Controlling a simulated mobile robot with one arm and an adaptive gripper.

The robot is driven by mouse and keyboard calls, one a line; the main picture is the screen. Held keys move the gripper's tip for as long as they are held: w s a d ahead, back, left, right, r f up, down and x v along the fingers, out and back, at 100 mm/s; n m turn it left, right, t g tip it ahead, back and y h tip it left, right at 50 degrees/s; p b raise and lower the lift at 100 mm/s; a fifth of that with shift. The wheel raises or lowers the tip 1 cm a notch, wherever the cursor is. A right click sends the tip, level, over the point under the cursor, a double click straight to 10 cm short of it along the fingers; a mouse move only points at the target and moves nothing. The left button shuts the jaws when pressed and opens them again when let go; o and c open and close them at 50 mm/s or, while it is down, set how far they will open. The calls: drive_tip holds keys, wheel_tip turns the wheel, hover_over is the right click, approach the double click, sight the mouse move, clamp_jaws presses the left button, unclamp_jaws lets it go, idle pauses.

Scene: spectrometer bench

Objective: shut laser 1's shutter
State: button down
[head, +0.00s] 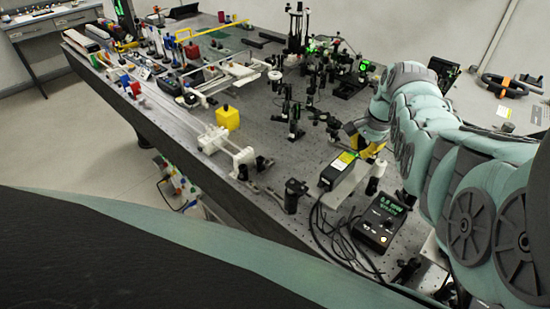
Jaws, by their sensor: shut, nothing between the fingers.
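A long box-shaped laser housing (345,172) with a yellow label stands near the front right of the optical table, below the end of my arm. I cannot read a number on it, so I cannot tell whether it is laser 1. A shutter cannot be made out. My gripper (353,129) is small in view, just beyond the laser housing and above the table, shut and empty. Yellow parts (369,149) lie just below it and partly overlap my wrist in the picture. I cannot tell whether the gripper touches anything.
A black meter box (380,222) with a green display stands in front of the laser, with cables beside it. A black cylinder (294,195) and a white rail fixture (230,150) are to the left. Dense optics mounts (312,85) stand behind. A yellow cube (228,118) sits mid-table.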

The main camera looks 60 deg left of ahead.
drive_tip(key=h+b, duration=0.1)
drive_tip(key=b, duration=0.2)
drive_tip(key=shift+a+f, duration=0.25)
drive_tip(key=shift+a, duration=0.1)
drive_tip(key=h+b, duration=0.1)
drive_tip(key=b, duration=0.2)
drive_tip(key=shift+s+a+r, duration=0.1)
drive_tip(key=shift+s+r, duration=0.05)
drive_tip(key=shift+r, duration=0.15)
drive_tip(key=c, duration=1)
unclamp_jaws()
drive_tip(key=shift+o, duration=0.2)
wheel_tip(320, 180, up, 12)
drive_tip(key=shift+s, duration=0.2)
